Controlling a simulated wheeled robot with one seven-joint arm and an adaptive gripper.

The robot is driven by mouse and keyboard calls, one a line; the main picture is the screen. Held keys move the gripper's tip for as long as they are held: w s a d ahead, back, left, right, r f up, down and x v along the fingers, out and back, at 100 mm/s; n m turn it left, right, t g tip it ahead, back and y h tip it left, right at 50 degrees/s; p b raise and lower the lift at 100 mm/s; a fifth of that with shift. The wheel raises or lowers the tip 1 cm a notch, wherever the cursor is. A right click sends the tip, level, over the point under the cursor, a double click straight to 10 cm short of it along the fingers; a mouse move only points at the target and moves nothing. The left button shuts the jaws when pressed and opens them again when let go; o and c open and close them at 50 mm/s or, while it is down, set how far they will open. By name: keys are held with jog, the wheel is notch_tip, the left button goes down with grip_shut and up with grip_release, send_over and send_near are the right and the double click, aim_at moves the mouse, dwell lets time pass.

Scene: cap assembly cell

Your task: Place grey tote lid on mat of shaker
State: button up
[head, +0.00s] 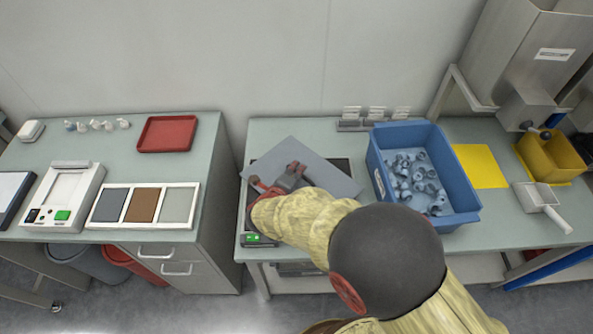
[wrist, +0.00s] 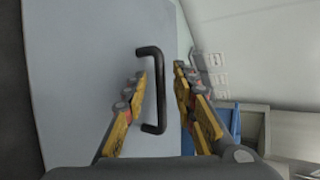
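The grey tote lid (head: 321,166) is a flat grey plate, turned askew over the shaker (head: 262,240) on the middle bench. It covers most of the shaker's dark mat, so I cannot tell whether it touches it. The lid fills the left of the wrist view (wrist: 75,90), with a black bar handle (wrist: 162,95). My gripper (wrist: 160,72) has its fingers apart on either side of the handle bar, with gaps visible. In the head view my gripper (head: 291,172) is over the lid, partly hidden by my arm.
A blue tote (head: 455,213) with several grey-blue caps stands right of the lid. Beyond it are a yellow mat (head: 480,165), a yellow bin (head: 552,157) and a white scoop (head: 537,197). A small grey rack (head: 372,123) stands behind. The left bench holds a red tray (head: 167,134).

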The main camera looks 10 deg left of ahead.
jog(key=p+v, duration=0.2)
jog(key=v, duration=0.8)
jog(key=shift+s+r+p, duration=0.2)
jog(key=shift+p, duration=0.1)
